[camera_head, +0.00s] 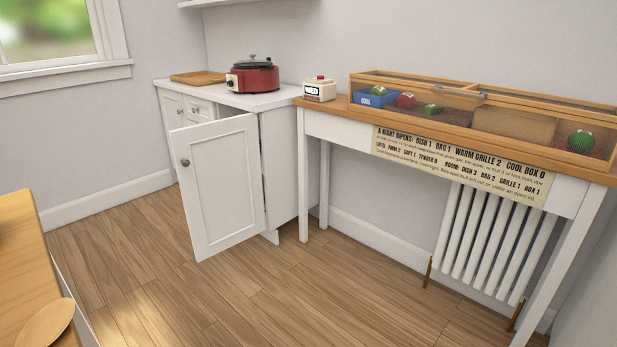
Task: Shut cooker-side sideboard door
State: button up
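The white sideboard (282,155) stands against the back wall, left of centre. Its near door (222,188), on the side by the red cooker (254,76), stands wide open and juts out over the floor. A round metal knob (185,163) sits near the door's left edge. The door hides much of the sideboard's front and its inside. Another door (172,108) farther left looks closed, with a small drawer (200,111) beside it. My gripper is not in this view.
A wooden-topped table (331,103) with a glazed case stands right of the sideboard, with a white radiator (490,240) beneath. A wooden surface (20,250) fills the near left corner. The wooden floor (150,235) in front of the door is clear.

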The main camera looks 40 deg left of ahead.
aim_at(217, 163)
jog(key=i, duration=0.8)
jog(key=u, duration=2.1)
jog(key=i, duration=1.5)
jog(key=u, duration=0.25)
